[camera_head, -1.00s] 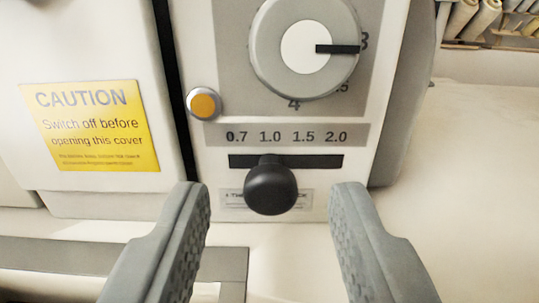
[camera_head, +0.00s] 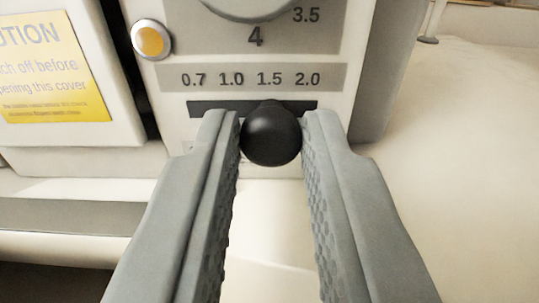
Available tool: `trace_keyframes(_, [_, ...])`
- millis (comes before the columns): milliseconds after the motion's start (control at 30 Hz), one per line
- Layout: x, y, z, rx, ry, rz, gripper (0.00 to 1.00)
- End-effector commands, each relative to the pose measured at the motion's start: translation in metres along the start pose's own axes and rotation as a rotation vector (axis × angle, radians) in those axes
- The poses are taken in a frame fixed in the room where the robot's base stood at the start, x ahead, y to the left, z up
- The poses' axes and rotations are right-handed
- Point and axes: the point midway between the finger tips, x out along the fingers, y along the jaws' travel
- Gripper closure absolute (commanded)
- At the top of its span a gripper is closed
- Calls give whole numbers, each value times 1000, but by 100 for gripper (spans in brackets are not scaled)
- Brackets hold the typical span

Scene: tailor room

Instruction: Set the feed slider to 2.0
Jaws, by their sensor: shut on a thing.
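The feed slider's round black knob (camera_head: 271,136) stands out from a dark horizontal slot (camera_head: 205,108) on the machine's front. The scale (camera_head: 250,79) above the slot reads 0.7, 1.0, 1.5 and 2.0 from left to right. The knob's stem shows below the 1.5 mark, left of 2.0. My gripper (camera_head: 271,138) has one finger on each side of the knob and is shut on it. The fingertips cover parts of the slot's lower edge and the label below it.
An orange button (camera_head: 152,40) sits up left of the scale, and part of a dial (camera_head: 250,8) shows above. A yellow caution label (camera_head: 50,68) is on the cover at left. The pale table (camera_head: 460,180) to the right is clear.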

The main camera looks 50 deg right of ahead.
Motion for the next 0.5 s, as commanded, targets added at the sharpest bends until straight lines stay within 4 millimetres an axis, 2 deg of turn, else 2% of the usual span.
trace_keyframes(100, [0, 14, 0, -2, 0, 0, 100])
trace_keyframes(333, [0, 14, 0, -1, 0, -1, 100])
trace_keyframes(367, [0, 14, 0, -1, 0, -1, 79])
trace_keyframes(467, [0, 14, 0, -1, 0, -1, 60])
trace_keyframes(500, [0, 14, 0, -1, 0, -1, 60])
